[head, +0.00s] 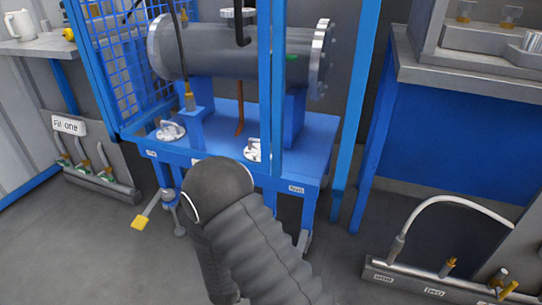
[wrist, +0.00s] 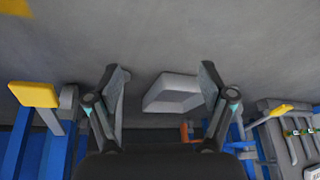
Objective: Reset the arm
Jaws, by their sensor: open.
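My gripper (wrist: 160,98) is open in the wrist view, its two fingers spread wide with nothing held between them. A pale grey block-like part (wrist: 172,92) shows beyond the fingers, close to the right finger in the picture; I cannot tell its distance. In the head view my dark ribbed arm rises from the bottom middle, in front of the blue stand (head: 310,150). The gripper itself is hidden in that view. The grey flanged shell (head: 235,52) lies level on the stand, behind a blue post.
A yellow-ended lever (head: 139,221) sticks out low at the stand's left; a yellow pad (wrist: 34,94) shows in the wrist view. A blue mesh panel (head: 122,60) stands left. A grey bench (head: 455,75) is right. A white hose (head: 450,200) curves above a low rack. Floor is clear at lower left.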

